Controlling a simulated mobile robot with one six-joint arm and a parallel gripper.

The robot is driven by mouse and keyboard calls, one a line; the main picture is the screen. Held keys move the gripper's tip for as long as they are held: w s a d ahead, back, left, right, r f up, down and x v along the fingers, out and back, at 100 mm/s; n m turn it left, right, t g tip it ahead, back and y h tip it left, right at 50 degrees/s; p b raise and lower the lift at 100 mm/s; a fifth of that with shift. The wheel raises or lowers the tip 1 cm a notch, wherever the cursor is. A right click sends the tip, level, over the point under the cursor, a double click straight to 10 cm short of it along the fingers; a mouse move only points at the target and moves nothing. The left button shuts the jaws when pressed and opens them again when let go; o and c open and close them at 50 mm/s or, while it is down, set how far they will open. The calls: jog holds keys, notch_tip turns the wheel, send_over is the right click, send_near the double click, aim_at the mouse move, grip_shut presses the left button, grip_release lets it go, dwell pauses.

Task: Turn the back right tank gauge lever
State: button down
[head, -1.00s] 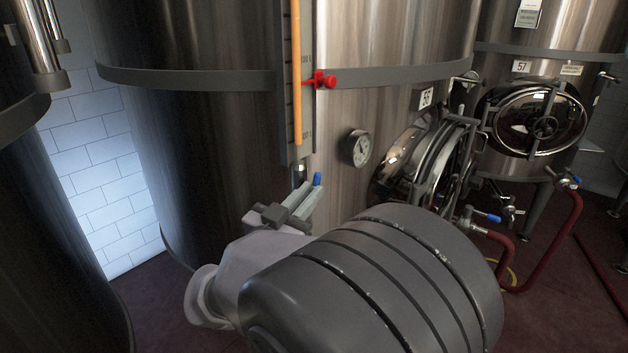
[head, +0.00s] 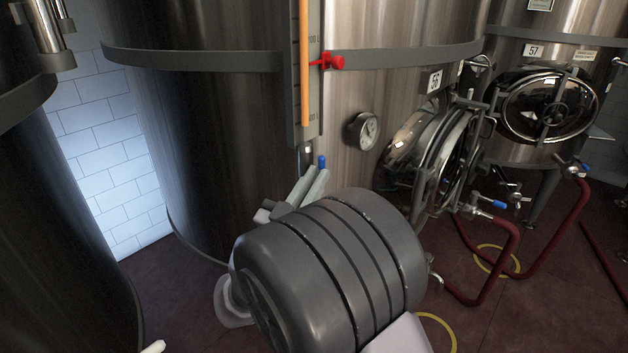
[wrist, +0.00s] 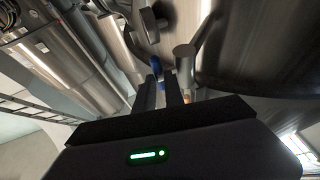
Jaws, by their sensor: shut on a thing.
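The tank gauge (head: 304,95) is a tall strip with an orange column and a red clamp (head: 333,61) on the steel tank marked 56. Below its lower end is a small lever with a blue tip (head: 322,162). My gripper (head: 311,177) is there with its two pale fingers pointing up at it, shut on the lever. In the wrist view, the blue tip (wrist: 155,66) shows at the ends of my dark fingers (wrist: 160,84). The lever's body is mostly hidden by the fingers.
A round dial (head: 361,131) and an open round hatch (head: 435,155) are right of the gauge. Red hoses (head: 505,270) and valves lie further right. Another dark tank (head: 60,220) stands close on the left.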

jog(key=c, duration=1.7)
grip_release()
jog(key=p+v, duration=0.3)
jog(key=v, duration=1.4)
jog(key=shift+s+f, duration=0.1)
jog(key=shift+s, duration=0.05)
